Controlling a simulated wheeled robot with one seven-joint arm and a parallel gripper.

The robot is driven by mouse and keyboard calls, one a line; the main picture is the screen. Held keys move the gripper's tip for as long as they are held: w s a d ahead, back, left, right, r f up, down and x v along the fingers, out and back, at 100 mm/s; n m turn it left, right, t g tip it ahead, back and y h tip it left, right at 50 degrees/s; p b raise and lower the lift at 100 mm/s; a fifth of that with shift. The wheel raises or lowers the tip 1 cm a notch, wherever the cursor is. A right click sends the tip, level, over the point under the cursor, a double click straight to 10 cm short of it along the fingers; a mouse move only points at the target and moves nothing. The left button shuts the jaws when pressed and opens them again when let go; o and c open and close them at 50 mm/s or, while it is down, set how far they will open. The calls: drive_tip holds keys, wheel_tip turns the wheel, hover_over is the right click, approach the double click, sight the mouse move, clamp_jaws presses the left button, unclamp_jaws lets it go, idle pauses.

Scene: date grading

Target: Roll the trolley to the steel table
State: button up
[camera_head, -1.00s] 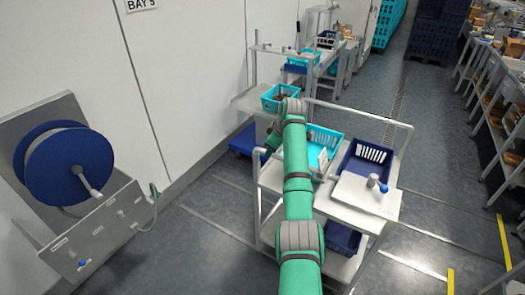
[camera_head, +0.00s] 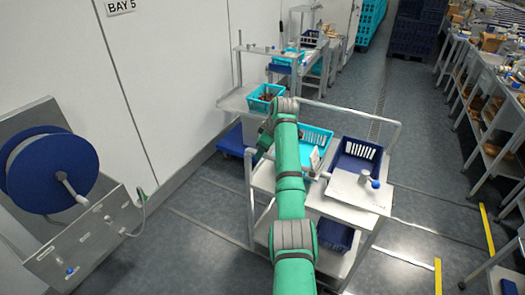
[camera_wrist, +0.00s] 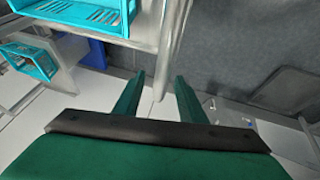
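The trolley (camera_head: 343,213) is a white shelved cart with a tubular frame, just ahead of my arm. A turquoise basket and a navy crate sit on its top level. My gripper (camera_wrist: 160,78) is at the trolley's left end; in the head view its fingers are mostly hidden behind my forearm. In the wrist view the two green fingers stand apart, with a pale metal tube showing between or beyond them and gaps at its sides. I cannot tell contact. Behind the trolley, a grey steel table (camera_head: 234,102) carries a turquoise basket; I cannot tell if it is the named one.
A cable reel (camera_head: 50,172) on a panel stands at the left by the wall. A blue low dolly (camera_head: 234,142) sits under the grey table. Shelved benches (camera_head: 490,125) line the right side. The aisle floor (camera_head: 400,120) between is clear.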

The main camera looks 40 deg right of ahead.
drive_tip(key=v, duration=1.1)
drive_tip(key=shift+f, duration=0.1)
